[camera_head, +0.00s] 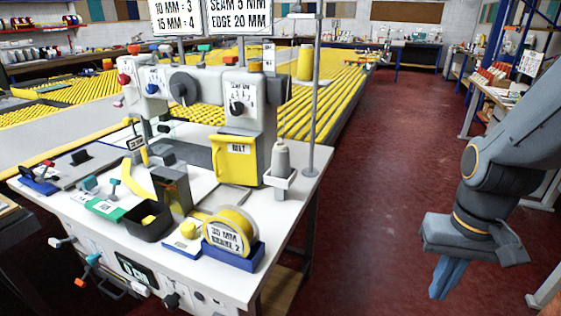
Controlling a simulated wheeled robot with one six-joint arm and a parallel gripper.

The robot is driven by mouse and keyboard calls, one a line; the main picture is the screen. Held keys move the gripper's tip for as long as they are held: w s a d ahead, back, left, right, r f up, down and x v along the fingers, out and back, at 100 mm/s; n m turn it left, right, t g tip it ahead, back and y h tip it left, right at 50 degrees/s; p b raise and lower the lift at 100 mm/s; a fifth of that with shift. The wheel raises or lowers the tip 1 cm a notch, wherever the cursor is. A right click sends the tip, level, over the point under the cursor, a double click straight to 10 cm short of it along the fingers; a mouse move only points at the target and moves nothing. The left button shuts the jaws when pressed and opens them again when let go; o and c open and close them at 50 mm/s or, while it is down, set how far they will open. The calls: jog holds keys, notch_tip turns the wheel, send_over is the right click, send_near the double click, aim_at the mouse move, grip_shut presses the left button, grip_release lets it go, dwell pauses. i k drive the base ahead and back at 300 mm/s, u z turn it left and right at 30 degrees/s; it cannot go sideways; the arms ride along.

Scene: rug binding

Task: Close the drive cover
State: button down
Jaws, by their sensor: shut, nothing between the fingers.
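A yellow cover (233,161) labelled "BELT" is on the front of the right column of the grey sewing machine (240,104). It has a yellow handle along its left side. Its left edge sticks out past the column, and I cannot tell exactly how far it stands open. My gripper (445,280) hangs at the right, pointing down over the red floor. Its blue fingers are shut and empty. It is well to the right of the cover and the table, touching neither.
The white table (235,284) holds a yellow tape roll (230,232) in a blue holder, a black bin (148,220) and a grey thread cone (281,157) on a stand. A grey pole (314,100) rises at its right edge. Red floor between table and arm is clear.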

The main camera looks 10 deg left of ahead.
aim_at(234, 157)
jog(key=z, duration=0.15)
jog(key=k, duration=0.95)
jog(key=u, duration=1.5)
jog(key=i, duration=0.45)
